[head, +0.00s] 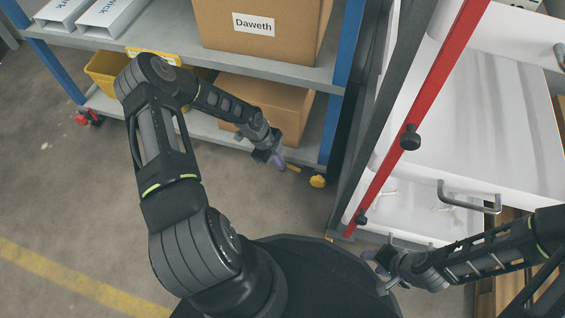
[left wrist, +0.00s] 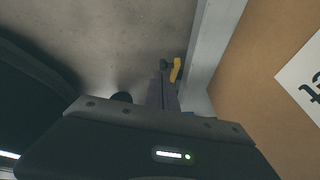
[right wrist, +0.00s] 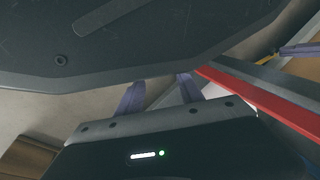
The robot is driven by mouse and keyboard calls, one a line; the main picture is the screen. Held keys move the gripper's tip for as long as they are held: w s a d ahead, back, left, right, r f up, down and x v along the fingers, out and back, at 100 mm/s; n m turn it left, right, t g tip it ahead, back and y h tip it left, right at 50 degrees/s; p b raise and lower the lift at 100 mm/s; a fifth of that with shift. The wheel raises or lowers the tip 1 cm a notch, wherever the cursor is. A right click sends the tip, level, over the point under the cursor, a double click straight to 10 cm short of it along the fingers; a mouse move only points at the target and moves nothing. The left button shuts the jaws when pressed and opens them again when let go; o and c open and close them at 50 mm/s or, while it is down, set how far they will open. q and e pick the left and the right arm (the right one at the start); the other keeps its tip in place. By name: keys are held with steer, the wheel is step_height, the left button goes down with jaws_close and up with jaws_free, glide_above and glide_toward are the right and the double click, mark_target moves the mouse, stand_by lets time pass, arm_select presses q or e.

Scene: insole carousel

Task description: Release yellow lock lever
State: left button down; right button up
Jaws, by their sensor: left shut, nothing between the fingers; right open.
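The yellow lock lever (head: 293,168) is a small yellow bar at the lower right corner of the blue-posted rack, beside a round yellow piece (head: 318,181). My left gripper (head: 281,163) is low beside the lever, its purple fingers shut with nothing between them. In the left wrist view the lever (left wrist: 177,69) shows just beyond and right of the closed fingertips (left wrist: 163,82); I cannot tell whether they touch. My right gripper (head: 372,262) is open and empty, near the dark round base at lower right. Its two spread fingers show in the right wrist view (right wrist: 160,88).
The rack's grey shelves (head: 190,50) carry a cardboard box marked Daweth (head: 235,45), another box (head: 290,105) and a yellow bin (head: 103,72). A red post (head: 440,75) with black knobs and white drawers (head: 490,120) stand at right.

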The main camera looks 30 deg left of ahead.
arm_select(q)
steer(key=shift+d, duration=0.1)
steer(key=shift+w+d+f, duration=0.15)
steer(key=shift+w+d, duration=0.05)
steer(key=shift+d, duration=0.45)
arm_select(e)
steer(key=shift+f, duration=0.2)
